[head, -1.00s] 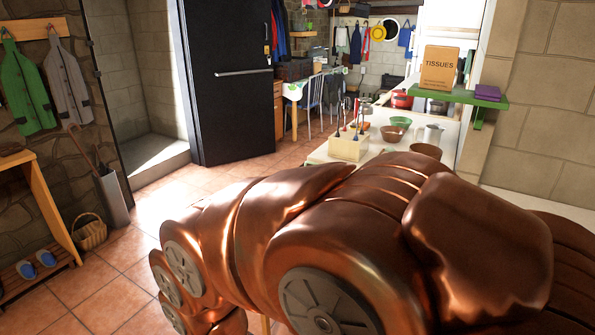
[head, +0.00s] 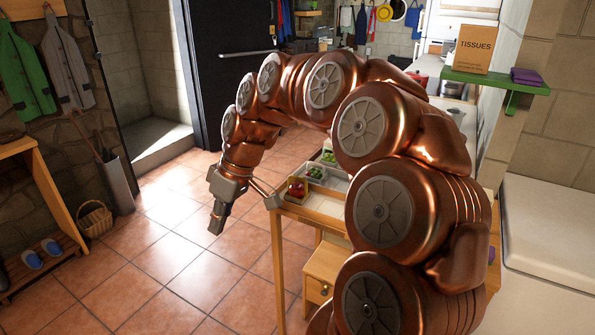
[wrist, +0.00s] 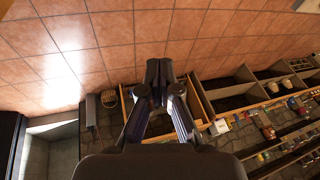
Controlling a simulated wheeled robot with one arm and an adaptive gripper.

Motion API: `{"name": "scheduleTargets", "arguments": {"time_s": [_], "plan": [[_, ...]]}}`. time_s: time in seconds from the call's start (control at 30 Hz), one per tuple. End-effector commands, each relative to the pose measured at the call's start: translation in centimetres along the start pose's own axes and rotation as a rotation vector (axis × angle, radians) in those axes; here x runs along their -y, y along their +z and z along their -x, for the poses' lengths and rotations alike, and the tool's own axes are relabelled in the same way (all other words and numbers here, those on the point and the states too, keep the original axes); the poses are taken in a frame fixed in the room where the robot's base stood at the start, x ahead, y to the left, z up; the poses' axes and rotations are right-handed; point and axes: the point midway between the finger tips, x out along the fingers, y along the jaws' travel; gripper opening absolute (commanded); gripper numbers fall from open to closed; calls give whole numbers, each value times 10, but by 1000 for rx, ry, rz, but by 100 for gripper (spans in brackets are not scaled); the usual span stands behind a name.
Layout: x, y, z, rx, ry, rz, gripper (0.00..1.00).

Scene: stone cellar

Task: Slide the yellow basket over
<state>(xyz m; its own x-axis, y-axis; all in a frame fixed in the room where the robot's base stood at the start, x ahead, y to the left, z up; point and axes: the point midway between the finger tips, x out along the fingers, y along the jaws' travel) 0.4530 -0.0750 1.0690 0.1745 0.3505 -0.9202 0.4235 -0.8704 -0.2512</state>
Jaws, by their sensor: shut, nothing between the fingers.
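Small open boxes stand on the table's near left end in the head view. The nearest is a small yellowish box (head: 297,189) with something red in it, and the ones behind hold green things. A tan wicker basket (head: 95,219) with a handle stands on the floor at the left. I cannot tell for sure which of these is the yellow basket. My gripper (head: 215,228) points down over the floor, left of the table and apart from everything. It is shut and empty; its fingertips touch in the wrist view (wrist: 159,72).
The wooden table (head: 320,215) is partly hidden behind my arm. A drawer unit (head: 322,280) stands below it. A green shelf (head: 495,80) with a tissue box (head: 486,49) is at the right. A shoe rack (head: 40,255) is at the left. The tiled floor between is clear.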

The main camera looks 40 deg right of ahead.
Motion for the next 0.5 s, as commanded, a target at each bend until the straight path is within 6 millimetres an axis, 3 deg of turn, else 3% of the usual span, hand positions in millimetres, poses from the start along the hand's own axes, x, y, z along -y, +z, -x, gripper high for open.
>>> {"name": "scheduleTargets", "arguments": {"time_s": [0.03,0.1,0.27,0.37,0.5], "plan": [[-27,-7,4,-38,-2,1,0],[-62,-14,12,-92,7,16,0],[-149,-10,27,-195,47,27,0],[-207,7,37,-250,92,22,0],[-284,49,49,-301,171,3,0]]}}
